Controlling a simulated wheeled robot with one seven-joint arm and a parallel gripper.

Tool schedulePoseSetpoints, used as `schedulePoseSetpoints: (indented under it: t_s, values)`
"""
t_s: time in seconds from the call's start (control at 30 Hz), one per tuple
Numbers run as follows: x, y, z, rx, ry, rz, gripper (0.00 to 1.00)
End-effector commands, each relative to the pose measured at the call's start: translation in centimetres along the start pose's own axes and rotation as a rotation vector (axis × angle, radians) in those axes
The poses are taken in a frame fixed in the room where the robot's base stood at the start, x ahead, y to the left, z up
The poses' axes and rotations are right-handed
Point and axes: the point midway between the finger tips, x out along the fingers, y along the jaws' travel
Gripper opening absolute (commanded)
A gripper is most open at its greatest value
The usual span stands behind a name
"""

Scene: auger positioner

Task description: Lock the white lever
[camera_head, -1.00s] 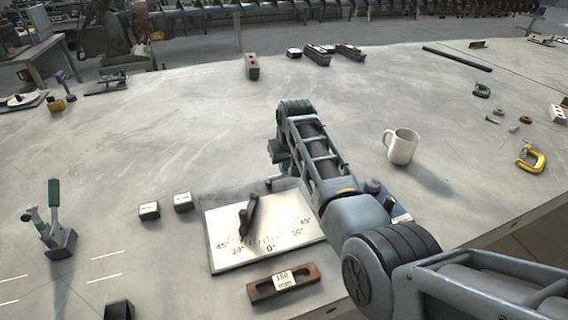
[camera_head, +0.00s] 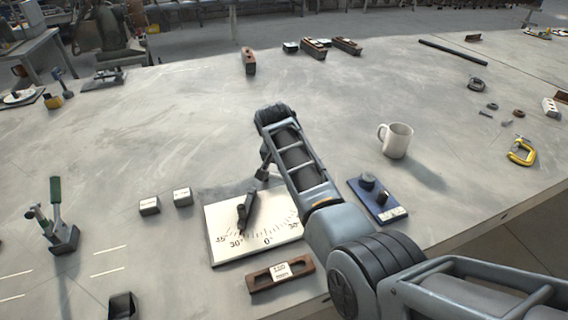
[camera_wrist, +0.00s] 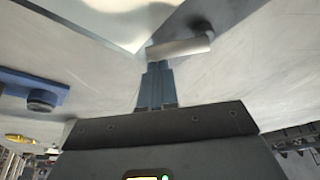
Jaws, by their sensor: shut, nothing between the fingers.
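The positioner is a white plate (camera_head: 225,250) with an angle scale and a black pointer (camera_head: 246,210) that leans over it. In the wrist view, a pale, whitish bar (camera_wrist: 180,48), apparently the white lever, lies crosswise just beyond my fingertips. My gripper (camera_wrist: 158,66) has its two blue-grey fingers together, with nothing between them. Its tips are very close to the bar; I cannot tell whether they touch. In the head view, my gripper is at the plate's far edge, largely hidden by my wrist, and the lever cannot be made out clearly.
A blue block with dark knobs (camera_head: 377,199) sits right of my arm, and a white mug (camera_head: 396,141) stands behind it. A brown slotted bar (camera_head: 280,274) lies in front of the plate. Two small labelled blocks (camera_head: 149,206) and a green-handled clamp (camera_head: 56,215) are at left.

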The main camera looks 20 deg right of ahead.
Motion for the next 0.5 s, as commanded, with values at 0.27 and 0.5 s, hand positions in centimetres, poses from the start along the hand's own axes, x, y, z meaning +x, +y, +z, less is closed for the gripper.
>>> schedulePoseSetpoints:
  t_s: [0.27,0.5]
  values:
    - [-0.4,0.0,1.4,0.242,0.0,0.091,0.0]
    - [-0.7,-0.1,2.6,0.456,0.0,0.169,0.0]
